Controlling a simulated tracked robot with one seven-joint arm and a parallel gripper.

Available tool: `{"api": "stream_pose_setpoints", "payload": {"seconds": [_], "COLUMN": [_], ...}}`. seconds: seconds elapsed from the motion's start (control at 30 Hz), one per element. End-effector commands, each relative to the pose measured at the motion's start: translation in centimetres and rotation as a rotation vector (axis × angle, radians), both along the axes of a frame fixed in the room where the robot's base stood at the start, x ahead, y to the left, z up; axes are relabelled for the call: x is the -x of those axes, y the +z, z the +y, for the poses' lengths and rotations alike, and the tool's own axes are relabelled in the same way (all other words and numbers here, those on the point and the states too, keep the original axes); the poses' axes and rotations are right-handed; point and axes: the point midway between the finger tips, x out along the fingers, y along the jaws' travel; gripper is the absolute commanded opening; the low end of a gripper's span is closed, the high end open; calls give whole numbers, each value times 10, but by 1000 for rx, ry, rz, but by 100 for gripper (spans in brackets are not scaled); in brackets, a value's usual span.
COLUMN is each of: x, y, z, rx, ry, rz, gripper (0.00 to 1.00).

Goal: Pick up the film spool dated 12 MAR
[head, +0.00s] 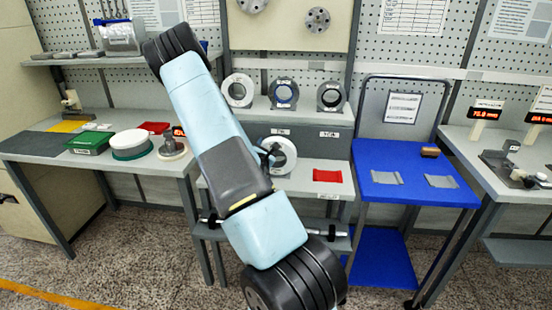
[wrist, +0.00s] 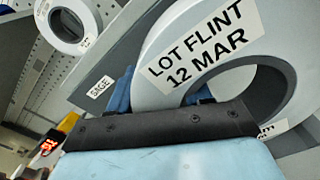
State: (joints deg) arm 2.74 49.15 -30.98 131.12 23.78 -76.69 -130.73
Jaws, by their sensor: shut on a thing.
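The film spool (wrist: 205,25) is a pale ring with a dark inner bore. Its white label reads LOT FLINT 12 MAR in the wrist view. In the head view the spool (head: 288,152) stands upright at the lower level of the grey rack, in front of its riser. My gripper (head: 268,156) is at the spool's left side, partly hidden by my arm. In the wrist view my gripper (wrist: 160,100) is shut on the spool's ring, just below the label. I cannot tell whether the spool is clear of the surface.
Three more ring spools stand on the upper shelf: left (head: 239,90), middle (head: 283,95) and right (head: 331,96). A SAGE label (wrist: 100,87) shows on the shelf edge. A blue cart (head: 405,160) stands further right.

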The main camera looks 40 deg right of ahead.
Motion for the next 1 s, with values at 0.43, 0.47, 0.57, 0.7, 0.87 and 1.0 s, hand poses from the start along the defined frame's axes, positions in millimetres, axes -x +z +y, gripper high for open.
{"api": "stream_pose_setpoints", "payload": {"seconds": [0.43, 0.47, 0.57, 0.7, 0.87, 1.0], "x": [0, 0, 0, 0, 1, 3], "y": [0, 1, 1, 2, 13, 34], "z": [0, 0, 0, -1, -3, -6], "rx": [0, 1, 1, 1, 3, 3], "ry": [-1, -1, -1, -1, -3, -9], "rz": [0, -1, -1, -1, -2, -6], "gripper": [0, 0, 0, 0, 0, 0]}}
